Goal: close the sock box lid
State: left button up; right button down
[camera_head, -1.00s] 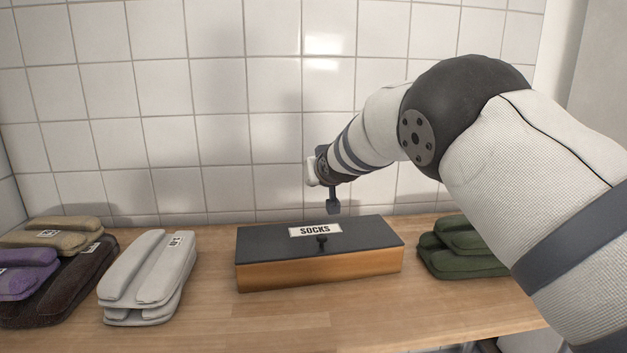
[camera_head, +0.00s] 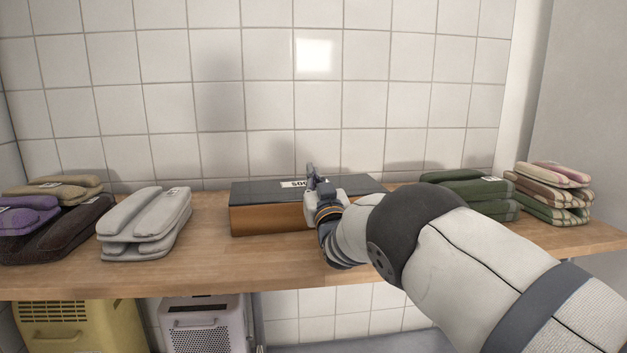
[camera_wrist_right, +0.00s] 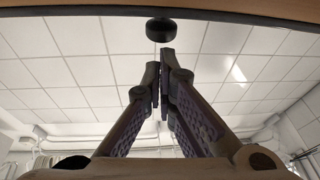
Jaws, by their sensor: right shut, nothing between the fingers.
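The sock box (camera_head: 268,219) is a low wooden box on the wooden shelf against the tiled wall. Its dark lid (camera_head: 255,193) lies flat over it, with no gap that I can see. The white label (camera_head: 292,184) on the lid is partly hidden by my right gripper (camera_head: 311,173). That gripper is shut and empty, at the front of the box, its fingers pointing up and away. In the right wrist view its closed fingertips (camera_wrist_right: 161,58) are just short of a dark round knob (camera_wrist_right: 167,28) beside a wooden edge. Whether they touch it I cannot tell. My left gripper is out of view.
Folded grey cloths (camera_head: 147,228) and purple and brown ones (camera_head: 62,237) lie left of the box. Green cloths (camera_head: 470,190) and plaid ones (camera_head: 550,205) lie right. The shelf front (camera_head: 225,265) is clear.

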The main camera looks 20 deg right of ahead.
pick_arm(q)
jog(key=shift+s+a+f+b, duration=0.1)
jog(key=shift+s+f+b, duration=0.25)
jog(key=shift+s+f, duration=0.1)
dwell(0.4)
